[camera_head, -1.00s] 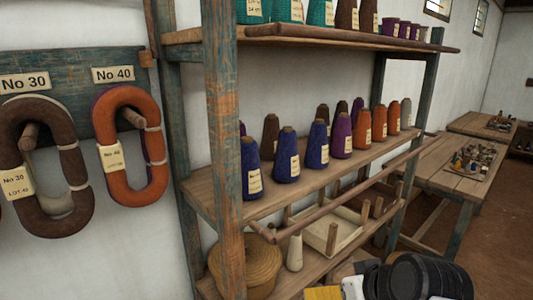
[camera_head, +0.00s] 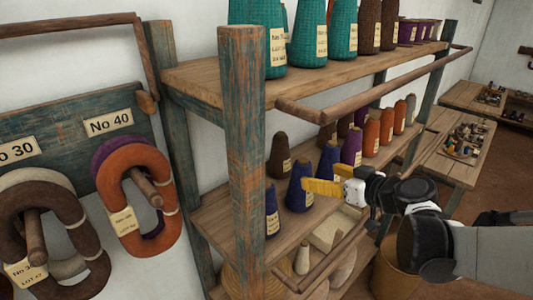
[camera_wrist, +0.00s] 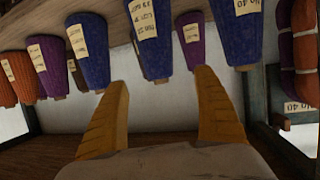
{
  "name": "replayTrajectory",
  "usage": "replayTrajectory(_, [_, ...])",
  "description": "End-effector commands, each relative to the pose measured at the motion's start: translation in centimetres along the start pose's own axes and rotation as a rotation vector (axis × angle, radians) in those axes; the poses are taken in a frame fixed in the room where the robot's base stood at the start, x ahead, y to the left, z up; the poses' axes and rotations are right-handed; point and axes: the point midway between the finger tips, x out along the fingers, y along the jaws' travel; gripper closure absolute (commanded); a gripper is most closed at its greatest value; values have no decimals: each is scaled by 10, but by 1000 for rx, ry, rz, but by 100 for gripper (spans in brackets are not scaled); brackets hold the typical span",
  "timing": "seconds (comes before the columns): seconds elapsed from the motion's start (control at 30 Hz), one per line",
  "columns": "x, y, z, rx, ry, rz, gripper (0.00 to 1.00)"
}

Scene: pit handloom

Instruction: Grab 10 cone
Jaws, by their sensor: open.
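Labelled yarn cones stand on the middle shelf. In the head view these include blue cones (camera_head: 299,187) (camera_head: 329,162), a purple cone (camera_head: 351,147) and orange cones (camera_head: 371,138); their label numbers are too small to read, so I cannot tell which is the 10 cone. My gripper (camera_head: 306,186) is open and empty, its yellow fingers pointing left in front of the blue cones. The wrist view looks upside down, with cones hanging from the top. There a blue cone (camera_wrist: 150,32) shows beyond the gap between my fingers (camera_wrist: 162,78), and another blue cone (camera_wrist: 236,38) is at right.
The upper shelf (camera_head: 200,78) holds teal cones (camera_head: 308,35) and brown cones. A wooden rail (camera_head: 350,90) runs along its front, and a lower rail (camera_head: 330,258) crosses below the middle shelf. A thick post (camera_head: 243,140) stands at left, beside hanging orange skeins (camera_head: 118,190).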

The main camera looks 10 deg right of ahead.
Motion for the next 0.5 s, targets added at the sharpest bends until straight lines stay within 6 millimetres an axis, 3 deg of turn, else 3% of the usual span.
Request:
replayTrajectory(0.23, [40, 0, 0, -1, 1, -3, 20])
replayTrajectory(0.5, [64, 1, 2, -1, 0, -1, 20])
